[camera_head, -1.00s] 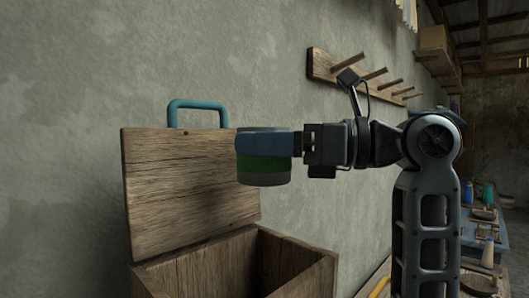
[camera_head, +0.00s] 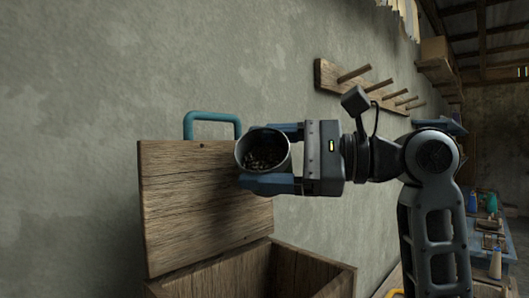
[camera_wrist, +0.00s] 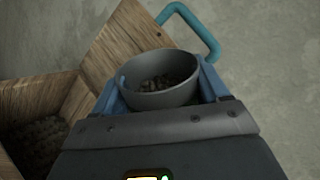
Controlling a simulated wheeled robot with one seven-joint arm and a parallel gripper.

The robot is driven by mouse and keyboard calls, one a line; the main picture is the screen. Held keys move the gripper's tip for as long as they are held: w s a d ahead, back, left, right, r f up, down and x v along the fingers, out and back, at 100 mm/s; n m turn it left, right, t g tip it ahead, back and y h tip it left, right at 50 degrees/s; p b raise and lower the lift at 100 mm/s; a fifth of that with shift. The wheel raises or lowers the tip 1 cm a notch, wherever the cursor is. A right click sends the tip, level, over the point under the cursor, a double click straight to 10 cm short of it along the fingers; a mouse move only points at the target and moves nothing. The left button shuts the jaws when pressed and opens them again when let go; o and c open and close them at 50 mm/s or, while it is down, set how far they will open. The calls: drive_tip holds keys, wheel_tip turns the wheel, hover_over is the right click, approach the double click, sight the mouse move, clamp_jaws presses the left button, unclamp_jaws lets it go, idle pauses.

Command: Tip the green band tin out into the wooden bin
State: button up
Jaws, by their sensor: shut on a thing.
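The tin (camera_head: 258,143) is tilted on its side with its mouth facing the head camera; small brown pieces lie inside it. Its green band is hidden from this angle. My gripper (camera_head: 264,156) is shut on the tin, one finger above and one below in the head view. The wrist view also shows the tin (camera_wrist: 160,99) between the fingers, with the pieces in its bottom. The wooden bin (camera_head: 212,285) stands open below the tin. In the wrist view the bin (camera_wrist: 45,96) lies to the left, with dark lumpy contents inside.
The bin's raised wooden lid (camera_head: 195,215), with a teal handle (camera_head: 212,117), stands behind the tin near the grey wall. A peg rail (camera_head: 350,88) is on the wall. A blue table (camera_head: 490,240) with bottles stands at the far right.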

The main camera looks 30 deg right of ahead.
drive_tip(key=shift+s+a+f+n+b, duration=0.1)
drive_tip(key=shift+f+n+b, duration=0.25)
drive_tip(key=shift+n, duration=0.25)
drive_tip(key=shift+s+a+f+n+b, duration=0.1)
drive_tip(key=shift+f+n+b, duration=0.1)
drive_tip(key=shift+n+b, duration=0.3)
drive_tip(key=shift+s+f+n+b, duration=0.1)
drive_tip(key=shift+f+n+b, duration=0.1)
drive_tip(key=shift+n+b, duration=0.65)
drive_tip(key=shift+s+a+f+n+b, duration=0.2)
drive_tip(key=shift+f+n+b, duration=0.1)
drive_tip(key=shift+n+b, duration=0.3)
drive_tip(key=n, duration=0.1)
drive_tip(key=n+b, duration=0.1)
drive_tip(key=f+n+b, duration=0.1)
drive_tip(key=shift+s+a+f+n, duration=0.1)
drive_tip(key=shift+s+a+n, duration=0.2)
drive_tip(key=shift+a, duration=0.1)
drive_tip(key=shift+s+a+f+n+b, duration=0.15)
drive_tip(key=shift+n+b, duration=0.1)
drive_tip(key=shift+n, duration=0.3)
drive_tip(key=shift+s+a+f+n+b, duration=0.15)
drive_tip(key=shift+n+b, duration=0.1)
drive_tip(key=shift+n, duration=0.25)
drive_tip(key=shift+r, duration=0.15)
